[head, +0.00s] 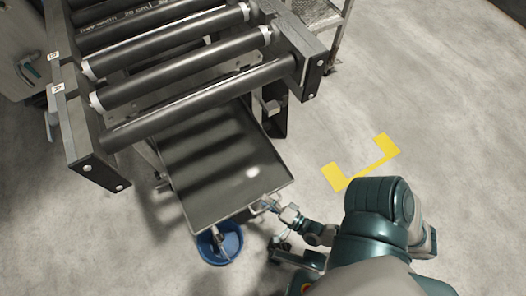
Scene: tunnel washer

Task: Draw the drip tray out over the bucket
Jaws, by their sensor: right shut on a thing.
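The drip tray (215,160) is a shallow grey metal tray that sticks out from under the roller conveyor. Its back end is hidden under the rollers. My right gripper (267,206) is at the tray's front edge, right of its middle, shut on what looks like the tray's handle. The blue bucket (228,248) stands on the floor below the tray's front left corner. The tray's front edge hides part of the bucket's rim, and a spout-like piece shows over its opening.
The roller conveyor (180,75) stands above the tray, with end plates on both sides. A rack with a mesh shelf (318,14) is at the top. Yellow floor marks (362,165) lie on the right. The concrete floor at right is clear.

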